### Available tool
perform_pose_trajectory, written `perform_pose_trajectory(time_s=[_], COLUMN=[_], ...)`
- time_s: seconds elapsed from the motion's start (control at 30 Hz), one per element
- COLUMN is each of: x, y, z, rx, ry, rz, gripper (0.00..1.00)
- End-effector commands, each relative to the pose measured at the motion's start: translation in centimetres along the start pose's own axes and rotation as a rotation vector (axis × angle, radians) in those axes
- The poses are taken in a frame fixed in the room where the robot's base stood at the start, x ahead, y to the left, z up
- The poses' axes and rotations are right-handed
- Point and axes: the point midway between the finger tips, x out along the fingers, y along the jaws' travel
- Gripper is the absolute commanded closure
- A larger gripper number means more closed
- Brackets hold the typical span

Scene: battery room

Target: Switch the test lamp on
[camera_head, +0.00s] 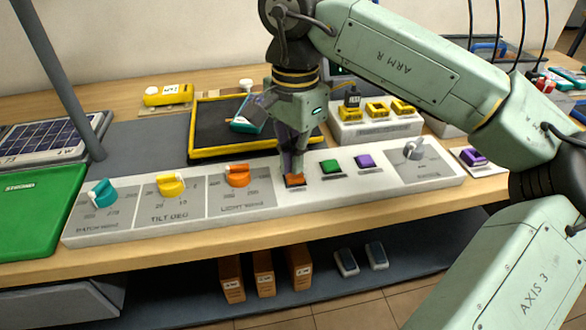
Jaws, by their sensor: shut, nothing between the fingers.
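A long pale control panel (130,235) lies along the front of the table. It carries teal, yellow and orange knobs on the left, and a grey knob (414,150) at the right end. Between them sit an orange switch (295,181), a green switch (331,166) and a purple switch (365,161). My gripper (293,172) is shut and empty, pointing down right at the orange switch; I cannot tell whether it touches. No switch label is readable as the test lamp, and I cannot make out a lit lamp.
A yellow-rimmed black tray (200,125) stands behind the panel. A white box with yellow sockets (372,130) is behind the switches. A green case (35,210) and a solar panel (50,138) lie at left, near a grey post (65,80). Another purple switch (473,157) sits at right.

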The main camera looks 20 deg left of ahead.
Motion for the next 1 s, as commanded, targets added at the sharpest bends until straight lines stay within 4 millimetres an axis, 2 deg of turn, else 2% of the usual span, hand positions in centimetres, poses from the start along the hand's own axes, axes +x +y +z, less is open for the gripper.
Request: perform_pose_trajectory(time_s=[1.0], x=[1.6], y=[0.0], z=[0.0], rx=[0.000], ry=[0.000], rz=[0.000], gripper=[1.00])
